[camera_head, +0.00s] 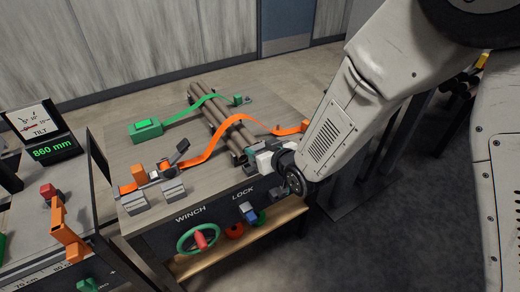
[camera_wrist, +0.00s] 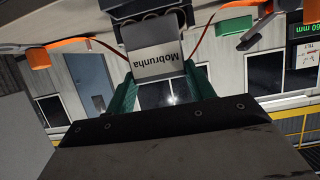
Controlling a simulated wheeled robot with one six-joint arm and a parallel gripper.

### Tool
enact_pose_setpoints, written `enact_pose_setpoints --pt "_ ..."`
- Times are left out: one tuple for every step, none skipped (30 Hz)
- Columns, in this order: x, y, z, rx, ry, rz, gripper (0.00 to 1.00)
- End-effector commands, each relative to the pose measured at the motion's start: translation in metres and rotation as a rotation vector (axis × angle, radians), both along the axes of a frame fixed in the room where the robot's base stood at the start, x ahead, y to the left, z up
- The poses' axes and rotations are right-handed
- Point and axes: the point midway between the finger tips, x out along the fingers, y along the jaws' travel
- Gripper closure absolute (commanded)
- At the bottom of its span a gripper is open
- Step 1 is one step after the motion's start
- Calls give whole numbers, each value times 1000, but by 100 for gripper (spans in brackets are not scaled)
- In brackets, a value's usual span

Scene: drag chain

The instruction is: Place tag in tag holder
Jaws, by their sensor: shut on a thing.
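The gripper is shut on the tag. A dark block (camera_wrist: 152,30) shows just beyond the tag; I cannot tell whether they touch. In the head view my gripper (camera_head: 254,155) is at the table's front edge, by the near end of the pipe bundle (camera_head: 222,118) and above the LOCK label. The tag is too small and covered to make out there. I cannot pick out the tag holder for certain.
An orange strap (camera_head: 205,148) and a green strap (camera_head: 172,117) cross the pipes on the table (camera_head: 150,98). A green winch wheel (camera_head: 199,239) and a blue lock lever (camera_head: 248,210) are on the front panel. A tilt display (camera_head: 52,147) stands at left.

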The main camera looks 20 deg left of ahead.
Motion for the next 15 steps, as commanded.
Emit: enact_pose_setpoints --pt "0 3 0 0 0 3 68" --pt "0 4 -1 0 0 4 68" --pt "0 6 -1 0 0 6 68" --pt "0 8 -1 -1 1 8 68" --pt "2 9 -2 -1 1 9 68" --pt "3 11 -4 -1 2 9 68" --pt "2 10 -11 -3 3 9 68" --pt "2 10 -18 -4 5 8 68" --pt "1 11 -24 -3 4 9 68" --pt "1 12 -29 -3 4 11 68" --pt "0 13 -33 -3 4 13 68" --pt "-1 14 -36 -2 3 15 68" --pt "-1 15 -37 -1 1 16 68" --pt "-2 16 -38 0 1 17 68" --pt "-2 16 -37 1 1 18 68"
